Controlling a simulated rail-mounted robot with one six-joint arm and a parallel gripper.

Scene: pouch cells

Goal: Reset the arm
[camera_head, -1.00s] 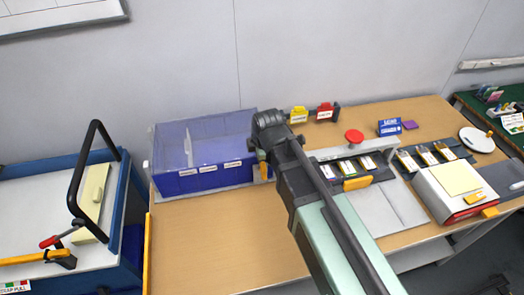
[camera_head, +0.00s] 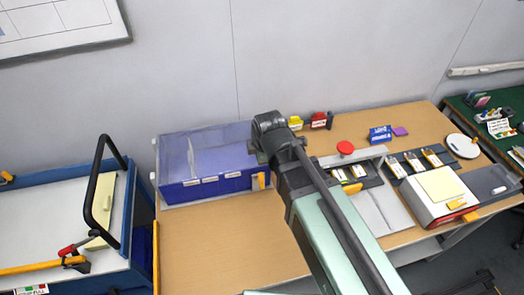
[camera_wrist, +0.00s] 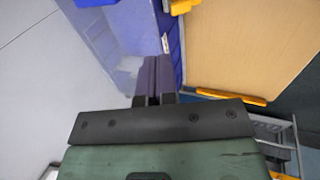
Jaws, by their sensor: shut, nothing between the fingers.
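My arm reaches up across the middle of the head view, its wrist end in front of the wooden bench (camera_head: 240,245). My gripper (camera_wrist: 151,65) shows in the wrist view with its two dark fingers together and nothing between them. In the head view the arm hides the gripper. Beyond the fingers in the wrist view are a pale blue surface and a blue edge with white labels, which look like the blue bin box (camera_head: 210,185).
A trolley (camera_head: 40,210) with a black handle (camera_head: 92,195) stands left of the bench. Pouch cells (camera_head: 414,162), a red button (camera_head: 345,148) and a white box with a yellow pad (camera_head: 440,185) sit on the right. The bench's front left is clear.

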